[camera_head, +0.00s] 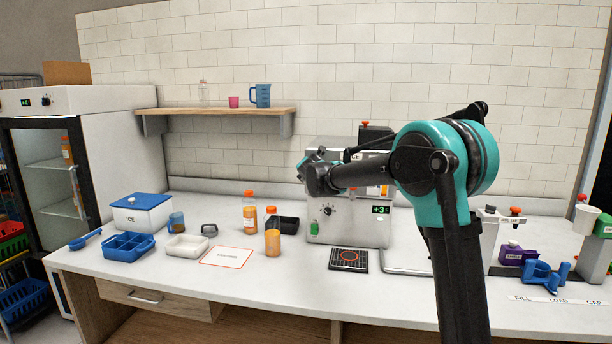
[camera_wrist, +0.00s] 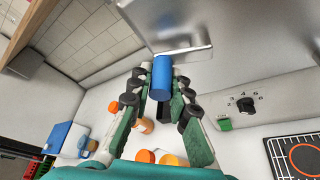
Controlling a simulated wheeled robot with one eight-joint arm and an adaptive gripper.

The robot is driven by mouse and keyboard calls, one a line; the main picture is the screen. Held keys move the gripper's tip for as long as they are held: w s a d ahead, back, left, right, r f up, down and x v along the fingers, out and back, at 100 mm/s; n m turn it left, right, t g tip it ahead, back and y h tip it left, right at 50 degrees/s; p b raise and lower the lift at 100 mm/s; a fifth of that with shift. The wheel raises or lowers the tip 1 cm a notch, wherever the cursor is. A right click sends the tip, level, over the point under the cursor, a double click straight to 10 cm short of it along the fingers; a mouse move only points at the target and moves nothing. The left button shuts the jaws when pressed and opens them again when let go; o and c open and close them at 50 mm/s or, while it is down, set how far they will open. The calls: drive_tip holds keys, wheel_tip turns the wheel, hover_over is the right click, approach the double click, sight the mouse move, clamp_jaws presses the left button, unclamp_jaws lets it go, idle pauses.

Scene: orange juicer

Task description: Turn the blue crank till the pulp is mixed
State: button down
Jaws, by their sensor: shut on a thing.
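The blue crank handle (camera_wrist: 162,77) stands out from a bright metal part in the wrist view. My gripper (camera_wrist: 161,88) is shut on it, with a finger on each side. In the head view my gripper (camera_head: 308,164) is in front of the upper left of the grey juicer (camera_head: 350,230), and hides the crank there. The juicer has a black dial (camera_head: 327,210), a green button (camera_head: 314,228) and a display reading "+3" (camera_head: 380,210). The pulp cannot be made out.
A black grated pad (camera_head: 348,259) lies in front. A shelf (camera_head: 212,111) is on the wall at left.

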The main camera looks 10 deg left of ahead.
drive_tip(key=m, duration=0.1)
drive_tip(key=d+r+m+y, duration=0.1)
drive_tip(key=shift+m+t, duration=0.3)
drive_tip(key=shift+m, duration=0.1)
drive_tip(key=shift+d+r+m+t+y, duration=0.2)
drive_tip(key=shift+r+m+t+y, duration=0.1)
drive_tip(key=shift+m, duration=0.4)
drive_tip(key=shift+d+r+m+t+y, duration=0.2)
drive_tip(key=shift+r+m+y, duration=0.1)
drive_tip(key=shift+m, duration=0.4)
drive_tip(key=c, duration=1.6)
unclamp_jaws()
drive_tip(key=shift+d, duration=0.1)
drive_tip(key=shift+o, duration=0.9)
drive_tip(key=shift+r, duration=0.1)
drive_tip(key=f+v, duration=0.1)
drive_tip(key=v, duration=1.1)
drive_tip(key=shift+r, duration=0.3)
